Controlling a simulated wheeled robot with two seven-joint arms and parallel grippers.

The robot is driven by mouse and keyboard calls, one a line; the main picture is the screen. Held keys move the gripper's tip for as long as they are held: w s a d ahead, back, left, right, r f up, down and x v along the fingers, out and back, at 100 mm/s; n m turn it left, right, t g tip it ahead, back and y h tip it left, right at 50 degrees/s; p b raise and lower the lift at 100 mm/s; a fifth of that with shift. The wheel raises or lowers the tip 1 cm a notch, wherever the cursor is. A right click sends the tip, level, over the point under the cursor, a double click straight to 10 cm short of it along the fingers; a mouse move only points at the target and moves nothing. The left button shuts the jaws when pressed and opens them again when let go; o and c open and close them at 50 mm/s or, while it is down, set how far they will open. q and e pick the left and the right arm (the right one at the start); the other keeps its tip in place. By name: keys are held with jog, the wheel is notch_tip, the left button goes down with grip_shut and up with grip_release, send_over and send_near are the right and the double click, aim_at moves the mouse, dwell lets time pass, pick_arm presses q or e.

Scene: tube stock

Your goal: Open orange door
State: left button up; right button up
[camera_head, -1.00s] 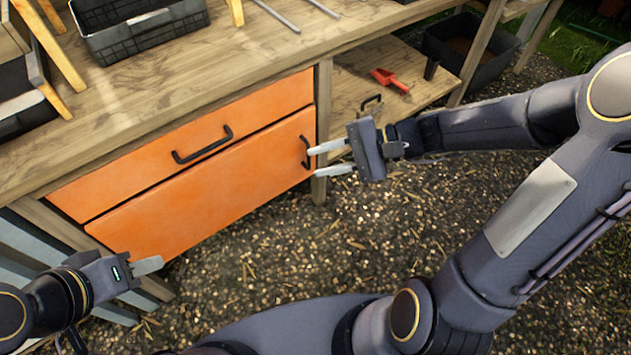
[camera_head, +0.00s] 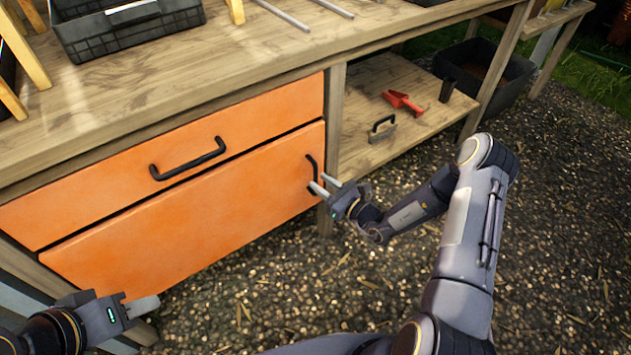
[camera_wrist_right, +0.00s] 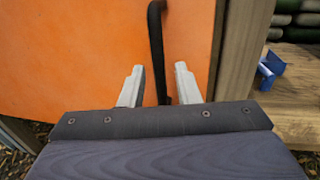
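The orange door (camera_head: 195,225) is the lower front of the wooden bench, below an orange drawer. It looks closed. Its black upright handle (camera_head: 311,172) is near its right edge. My right gripper (camera_head: 322,183) is open at the handle.
The orange drawer (camera_head: 250,122) with a black handle (camera_head: 187,160) is above the door. A black crate (camera_head: 130,28) stands on the bench top. Gravel in front is clear.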

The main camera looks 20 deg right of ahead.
aim_at(315, 179)
jog(key=shift+x, duration=1.55)
jog(key=shift+s, duration=0.1)
grip_shut()
